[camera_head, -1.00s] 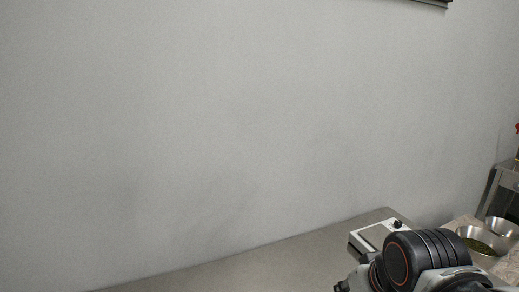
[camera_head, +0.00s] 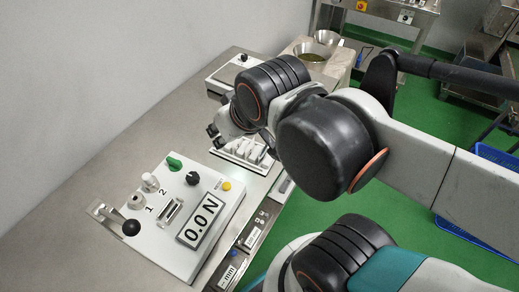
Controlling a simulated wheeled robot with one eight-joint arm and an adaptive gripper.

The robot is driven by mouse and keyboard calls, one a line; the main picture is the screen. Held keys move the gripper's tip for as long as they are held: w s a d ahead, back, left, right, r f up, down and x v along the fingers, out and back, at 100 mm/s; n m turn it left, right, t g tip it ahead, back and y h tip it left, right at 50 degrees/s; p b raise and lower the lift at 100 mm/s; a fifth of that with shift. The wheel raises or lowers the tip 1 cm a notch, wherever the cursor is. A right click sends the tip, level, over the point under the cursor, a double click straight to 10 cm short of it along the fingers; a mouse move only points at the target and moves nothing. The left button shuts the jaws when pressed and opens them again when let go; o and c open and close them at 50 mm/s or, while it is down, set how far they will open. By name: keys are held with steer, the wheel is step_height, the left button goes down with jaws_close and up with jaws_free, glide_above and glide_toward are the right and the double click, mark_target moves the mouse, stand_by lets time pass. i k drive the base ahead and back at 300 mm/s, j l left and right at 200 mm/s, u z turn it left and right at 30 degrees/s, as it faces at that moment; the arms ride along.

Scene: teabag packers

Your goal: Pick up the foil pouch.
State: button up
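I cannot make out a foil pouch in the head view. My gripper (camera_head: 214,137) shows only in part, its small dark fingertips over the steel bench (camera_head: 110,170), at the left end of my arm. My arm hides much of it, and I cannot tell whether it is open or shut. A white rack-like holder with upright pale pieces (camera_head: 243,152) lies just right of and below the gripper, partly behind my arm.
A white tester (camera_head: 165,245) with a lever, knobs and a "0.0 N" display stands on the near bench. A flat device (camera_head: 218,77) and metal bowls (camera_head: 318,50), one with green leaves, are behind. Blue crates (camera_head: 470,235) stand on the green floor at right.

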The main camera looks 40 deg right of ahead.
mark_target(263, 154)
steer(key=k+z, duration=0.2)
steer(key=k, duration=0.45)
steer(key=k+z, duration=0.25)
steer(key=k, duration=0.45)
steer(key=l, duration=0.1)
